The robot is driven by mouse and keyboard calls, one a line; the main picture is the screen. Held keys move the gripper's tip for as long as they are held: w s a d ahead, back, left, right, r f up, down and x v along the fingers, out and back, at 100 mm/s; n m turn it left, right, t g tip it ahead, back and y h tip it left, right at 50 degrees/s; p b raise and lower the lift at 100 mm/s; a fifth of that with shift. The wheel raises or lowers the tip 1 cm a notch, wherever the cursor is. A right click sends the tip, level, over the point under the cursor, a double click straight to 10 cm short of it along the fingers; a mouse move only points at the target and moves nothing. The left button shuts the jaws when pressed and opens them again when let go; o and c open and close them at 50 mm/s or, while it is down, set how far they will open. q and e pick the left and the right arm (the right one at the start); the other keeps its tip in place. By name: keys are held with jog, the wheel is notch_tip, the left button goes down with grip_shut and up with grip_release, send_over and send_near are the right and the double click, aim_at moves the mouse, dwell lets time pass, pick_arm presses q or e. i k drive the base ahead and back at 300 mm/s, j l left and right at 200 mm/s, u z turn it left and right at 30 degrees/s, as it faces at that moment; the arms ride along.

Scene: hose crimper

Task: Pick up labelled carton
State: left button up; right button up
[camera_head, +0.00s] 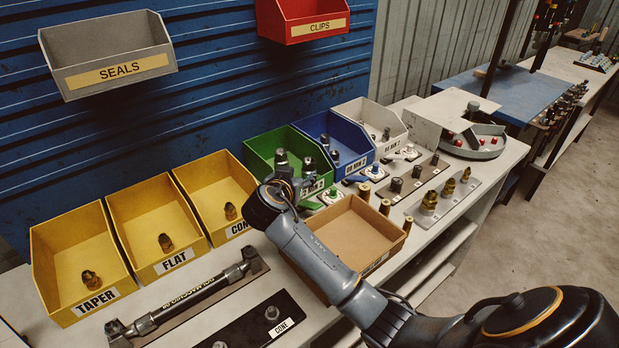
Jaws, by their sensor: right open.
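The carton (352,228) is an open, empty-looking brown box on the white bench, right of the picture's middle. A pale label (375,264) shows on its front side. My right arm passes in front of the carton and hides its left and near parts. My right gripper (287,184) is beyond the carton's left side, by the front of the green bin. It is small and dark against the bin, and its fingers are hard to make out. It does not hold the carton. My left gripper is out of view.
Yellow bins (169,261), a green bin (257,146), a blue bin (359,159) and a white bin (393,144) line the back. A long bar tool (190,302) lies left of the carton. Brass fittings (448,187) stand to its right. Seals (120,70) and clips bins hang above.

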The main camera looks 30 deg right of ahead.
aim_at(365, 239)
jog(key=z, duration=1.25)
